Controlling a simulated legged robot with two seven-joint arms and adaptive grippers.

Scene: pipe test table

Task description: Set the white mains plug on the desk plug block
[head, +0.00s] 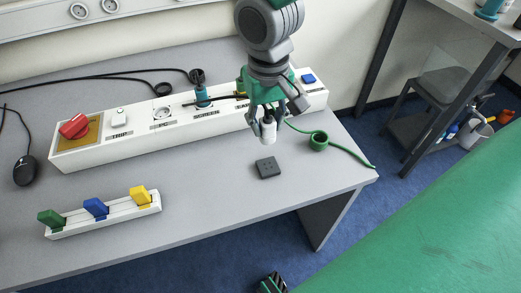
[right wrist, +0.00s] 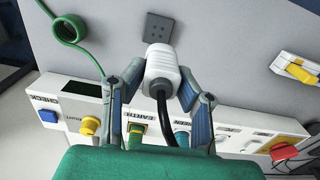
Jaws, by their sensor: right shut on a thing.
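The white mains plug (head: 268,131) is held between the fingers of my right gripper (head: 266,118), above the desk. In the right wrist view the plug (right wrist: 162,66) sits between both fingers of the gripper (right wrist: 160,82), with its black cord running back toward the palm. The desk plug block (head: 267,167) is a small dark square with holes, lying flat on the grey desk. In the head view it is just below the plug, with a gap. In the right wrist view the block (right wrist: 158,28) shows just beyond the plug's far end. My left gripper is not seen.
A long white panel (head: 150,136) with a red knob and sockets stands behind. A green ring with cable (head: 319,141) lies right of the block, near the desk's edge. A white strip with coloured levers (head: 105,214) is front left. The desk (head: 215,190) left of the block is clear.

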